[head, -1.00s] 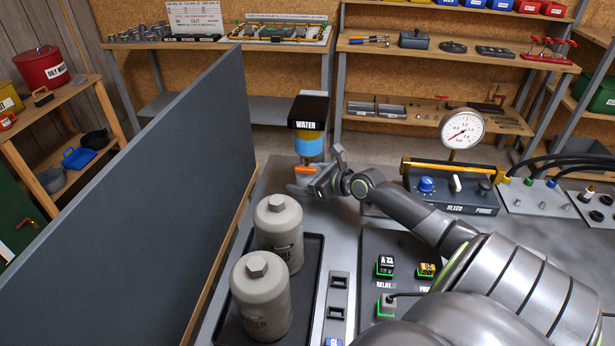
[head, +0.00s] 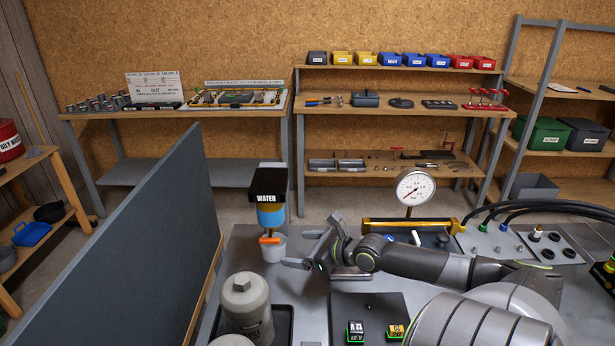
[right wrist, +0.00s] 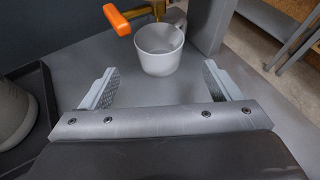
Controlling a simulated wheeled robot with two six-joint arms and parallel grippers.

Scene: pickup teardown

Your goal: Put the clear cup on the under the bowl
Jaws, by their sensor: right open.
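An orange tap handle (head: 269,240) sits just above the cup's rim. My right gripper (head: 301,249) is open and empty to the right of the cup, its fingers pointing at it. In the right wrist view the cup (right wrist: 160,50) lies beyond the open fingertips, apart from them, with the orange handle (right wrist: 117,20) above left. My left gripper is not in view.
A dark upright panel (head: 130,245) stands along the left. Grey canisters (head: 243,305) sit in a black tray at the front left. A pressure gauge (head: 415,187) and hoses stand at right. Bare bench shows around the cup.

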